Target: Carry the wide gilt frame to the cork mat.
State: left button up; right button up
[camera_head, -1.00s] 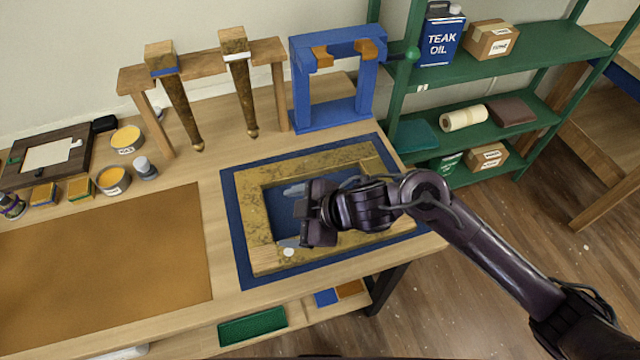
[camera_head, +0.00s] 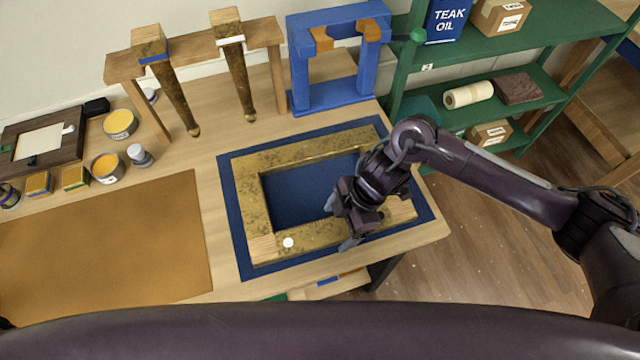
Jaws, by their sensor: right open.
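The wide gilt frame (camera_head: 252,200) lies flat on a blue mat at the right end of the bench. It is a worn gold rectangle with bare wood at its corners and a white dot on its near side. My right gripper (camera_head: 340,225) is open over the near side of the frame. One finger shows toward the frame's opening and the other toward its near outer edge; contact cannot be told. My right wrist hides the frame's right part. The cork mat (camera_head: 100,245) lies bare at the left. My left gripper is not in view.
The blue mat (camera_head: 236,228) borders the frame. Behind stand a wooden rack (camera_head: 195,55) with two gilt legs and a blue clamp stand (camera_head: 335,95). Tins (camera_head: 107,168) and small blocks line the cork mat's far edge. A green shelf (camera_head: 500,50) stands at right.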

jog(key=shift+a+f, duration=0.2)
jog(key=shift+f, duration=0.3)
jog(key=c, duration=1.5)
jog(key=shift+r, duration=0.1)
jog(key=shift+r, duration=0.15)
